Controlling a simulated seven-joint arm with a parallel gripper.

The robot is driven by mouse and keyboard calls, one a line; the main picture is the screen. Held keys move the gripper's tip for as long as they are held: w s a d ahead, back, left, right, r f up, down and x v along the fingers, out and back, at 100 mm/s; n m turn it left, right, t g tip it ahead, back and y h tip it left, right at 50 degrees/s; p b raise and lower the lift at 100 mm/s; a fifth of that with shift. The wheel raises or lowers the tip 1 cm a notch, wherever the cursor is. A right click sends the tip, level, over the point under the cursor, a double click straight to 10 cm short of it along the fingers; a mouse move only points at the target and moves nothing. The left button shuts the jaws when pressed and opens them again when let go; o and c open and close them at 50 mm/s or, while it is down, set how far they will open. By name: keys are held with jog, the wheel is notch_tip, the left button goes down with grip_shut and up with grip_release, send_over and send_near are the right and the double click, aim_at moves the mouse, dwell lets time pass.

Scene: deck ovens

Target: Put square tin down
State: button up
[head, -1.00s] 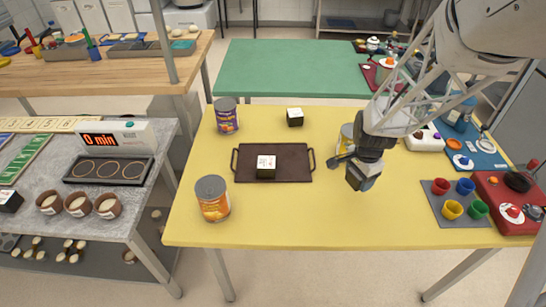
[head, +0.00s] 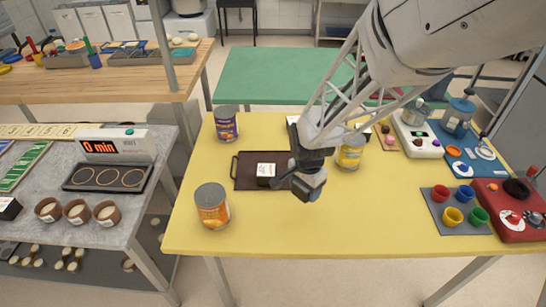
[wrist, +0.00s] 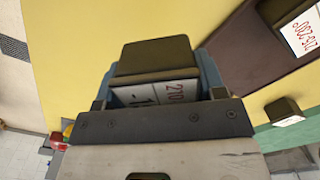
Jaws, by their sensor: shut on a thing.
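My gripper (head: 308,188) is shut on a small square tin (wrist: 155,58) with a dark top and a white label reading "210". In the wrist view the tin sits between the blue fingers; in the head view the gripper mostly hides it. The gripper hangs over the yellow table (head: 380,215), just right of the dark tray (head: 246,160). A second square tin (head: 266,170) stands on the tray, and its label shows in the wrist view (wrist: 302,32). A third tin (wrist: 284,110) stands apart from the tray, largely behind my arm in the head view.
Food cans stand around the tray: orange (head: 212,207) in front, purple (head: 226,124) behind, yellow (head: 350,155) to the right. A grey mat with coloured cups (head: 454,208) lies further right. The yellow table's front middle is clear.

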jog(key=shift+s+a, duration=0.1)
jog(key=shift+a, duration=0.3)
jog(key=w+a, duration=0.1)
jog(key=w, duration=0.4)
jog(key=w+a+f, duration=0.1)
jog(key=w, duration=0.4)
jog(key=w+a, duration=0.1)
jog(key=w, duration=0.4)
jog(key=shift+w+a+f, duration=0.2)
jog(key=shift+w, duration=0.1)
jog(key=shift+f, duration=1.75)
jog(key=shift+f, duration=0.2)
jog(key=o, duration=1)
jog(key=shift+o, duration=0.2)
